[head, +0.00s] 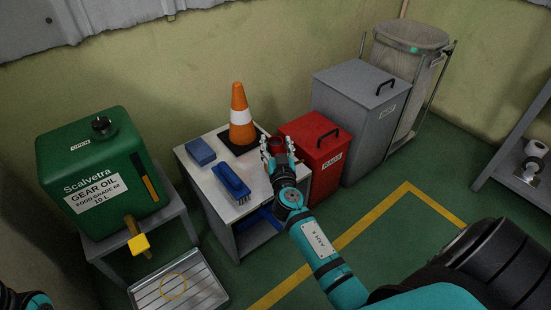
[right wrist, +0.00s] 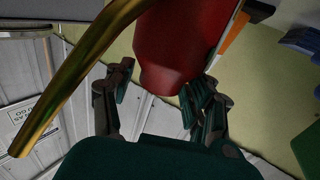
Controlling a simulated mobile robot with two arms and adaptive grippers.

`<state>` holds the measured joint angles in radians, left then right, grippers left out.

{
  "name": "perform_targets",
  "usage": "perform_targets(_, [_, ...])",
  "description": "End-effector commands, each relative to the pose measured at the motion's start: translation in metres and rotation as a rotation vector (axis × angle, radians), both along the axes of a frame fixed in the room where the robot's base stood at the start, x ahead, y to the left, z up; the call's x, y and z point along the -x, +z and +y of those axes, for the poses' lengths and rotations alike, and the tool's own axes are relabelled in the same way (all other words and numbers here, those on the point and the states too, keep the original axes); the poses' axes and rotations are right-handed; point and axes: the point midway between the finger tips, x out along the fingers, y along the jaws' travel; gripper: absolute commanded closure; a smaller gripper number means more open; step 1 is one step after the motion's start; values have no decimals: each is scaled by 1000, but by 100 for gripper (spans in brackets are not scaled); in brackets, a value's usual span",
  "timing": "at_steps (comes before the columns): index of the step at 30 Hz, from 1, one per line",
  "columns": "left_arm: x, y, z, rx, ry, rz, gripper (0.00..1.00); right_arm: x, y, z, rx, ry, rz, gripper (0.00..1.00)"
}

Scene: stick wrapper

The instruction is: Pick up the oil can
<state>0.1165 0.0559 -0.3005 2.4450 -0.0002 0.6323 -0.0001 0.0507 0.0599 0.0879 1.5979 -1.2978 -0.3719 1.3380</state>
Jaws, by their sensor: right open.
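The oil can (right wrist: 180,45) is dark red with a brass-coloured spout (right wrist: 75,80) in the right wrist view. Its body fills the top middle, between and beyond the two sides of my right gripper (right wrist: 162,88). The fingers stand apart on either side of it, and I cannot tell whether any touches it. In the head view a small dark red part of the can (head: 276,146) shows between the fingers of my right gripper (head: 278,157), at the right side of the small table. Most of the can is hidden there. My left gripper does not show.
The small grey table (head: 206,174) also bears an orange cone (head: 239,103), a blue box (head: 200,152) and a blue brush (head: 233,181). A red bin (head: 315,150) stands close to its right. A green gear oil tank (head: 90,160) stands left, above a metal tray (head: 200,290).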

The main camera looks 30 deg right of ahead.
Motion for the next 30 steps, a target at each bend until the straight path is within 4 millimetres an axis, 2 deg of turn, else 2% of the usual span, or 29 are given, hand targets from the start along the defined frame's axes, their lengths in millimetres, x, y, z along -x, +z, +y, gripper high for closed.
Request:
perform_targets(6, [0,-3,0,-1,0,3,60,-31,4,-13,1,0,-3,45])
perform_targets(9, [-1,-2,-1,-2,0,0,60,-40,4,-18,2,0,-1,45])
perform_targets(18, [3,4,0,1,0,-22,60,-44,4,-19,0,1,0,45])
perform_targets(30, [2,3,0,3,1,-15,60,-44,4,-19,0,1,0,97])
